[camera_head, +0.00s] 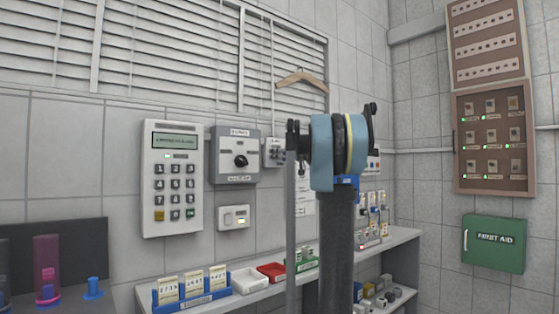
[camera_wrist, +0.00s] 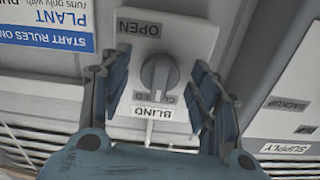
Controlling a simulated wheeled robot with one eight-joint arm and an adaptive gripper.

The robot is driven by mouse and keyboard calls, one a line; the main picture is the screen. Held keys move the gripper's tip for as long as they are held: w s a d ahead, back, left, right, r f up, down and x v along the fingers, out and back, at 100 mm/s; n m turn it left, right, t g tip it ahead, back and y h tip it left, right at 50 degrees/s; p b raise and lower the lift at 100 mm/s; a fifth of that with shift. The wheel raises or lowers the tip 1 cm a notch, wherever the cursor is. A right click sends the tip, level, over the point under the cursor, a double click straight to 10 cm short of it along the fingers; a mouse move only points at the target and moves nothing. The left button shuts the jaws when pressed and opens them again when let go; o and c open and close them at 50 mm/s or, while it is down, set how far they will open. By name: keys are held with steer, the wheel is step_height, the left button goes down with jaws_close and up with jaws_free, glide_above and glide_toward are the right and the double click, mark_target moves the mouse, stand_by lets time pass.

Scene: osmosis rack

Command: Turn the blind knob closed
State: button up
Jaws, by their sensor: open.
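The bar runs roughly up and down in the picture. The OPEN label (camera_wrist: 140,28) is above it, a CLOSED label partly covered by the knob is below, and the BLIND label (camera_wrist: 152,112) is lower still. My gripper (camera_wrist: 164,70) is open, with one finger on each side of the knob and visible gaps between. In the head view the knob is hidden behind my arm.
A blue and white sign (camera_wrist: 45,25) is left of the plate in the wrist view, and a panel with SUPPLY and BACKUP labels (camera_wrist: 290,100) is right. In the head view, a keypad (camera_head: 172,180), a dial box (camera_head: 236,155) and a shelf (camera_head: 402,240) are near my arm.

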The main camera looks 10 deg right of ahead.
steer(key=v, duration=1.1)
steer(key=shift+s+d, duration=0.2)
steer(key=shift+s, duration=0.1)
